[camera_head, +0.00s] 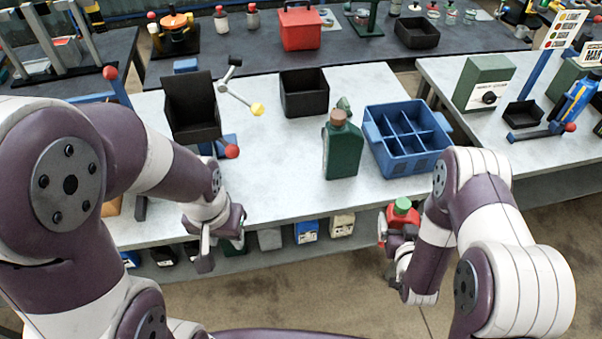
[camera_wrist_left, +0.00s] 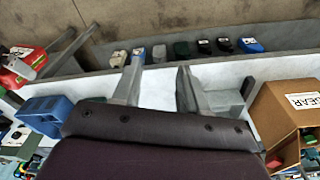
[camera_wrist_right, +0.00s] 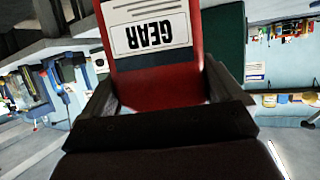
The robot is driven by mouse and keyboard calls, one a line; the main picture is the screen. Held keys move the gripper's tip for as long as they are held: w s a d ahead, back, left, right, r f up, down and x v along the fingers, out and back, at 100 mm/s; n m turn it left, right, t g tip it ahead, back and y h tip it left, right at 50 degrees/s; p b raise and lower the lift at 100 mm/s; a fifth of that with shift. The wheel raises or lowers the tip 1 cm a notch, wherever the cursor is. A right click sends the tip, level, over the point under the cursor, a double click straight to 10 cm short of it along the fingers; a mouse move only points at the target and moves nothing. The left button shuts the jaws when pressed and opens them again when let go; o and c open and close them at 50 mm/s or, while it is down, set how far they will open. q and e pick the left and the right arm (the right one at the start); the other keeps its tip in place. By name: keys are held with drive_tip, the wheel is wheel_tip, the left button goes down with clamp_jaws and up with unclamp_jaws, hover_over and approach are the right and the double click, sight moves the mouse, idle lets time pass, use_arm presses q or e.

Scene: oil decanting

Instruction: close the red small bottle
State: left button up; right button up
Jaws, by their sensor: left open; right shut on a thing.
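The red small bottle (camera_head: 386,230) is held beyond the front edge of the table, right of centre in the head view. A green cap (camera_head: 402,205) shows at its top; I cannot tell how tightly it sits. My right gripper (camera_head: 400,250) is shut on the bottle, and in the right wrist view the red body (camera_wrist_right: 155,75) with a GEAR label fills the space between the fingers. The bottle also shows at the left edge of the left wrist view (camera_wrist_left: 22,65). My left gripper (camera_head: 222,250) is open and empty, well left of the bottle, near the table's front edge.
A large green bottle with a brown cap (camera_head: 342,155) stands on the table (camera_head: 275,155). A blue divided crate (camera_head: 405,160) is right of it. Black bins (camera_head: 304,93) stand behind. Several small bottles line the lower shelf (camera_head: 270,240). The table's front middle is clear.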

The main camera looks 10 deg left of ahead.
use_arm(q)
drive_tip(key=o, duration=0.4)
use_arm(e)
drive_tip(key=shift+w, duration=0.1)
use_arm(q)
drive_tip(key=shift+o, duration=0.2)
drive_tip(key=shift+f, duration=0.1)
use_arm(e)
drive_tip(key=w+a+r+n+g+y, duration=0.1)
drive_tip(key=w+a+n+y, duration=0.2)
drive_tip(key=a, duration=0.7)
drive_tip(key=w+a+r+n+g+y, duration=0.1)
drive_tip(key=a+n+y, duration=0.4)
drive_tip(key=a, duration=0.6)
drive_tip(key=w+g+y, duration=0.1)
drive_tip(key=w, duration=0.1)
drive_tip(key=shift+w+r, duration=0.3)
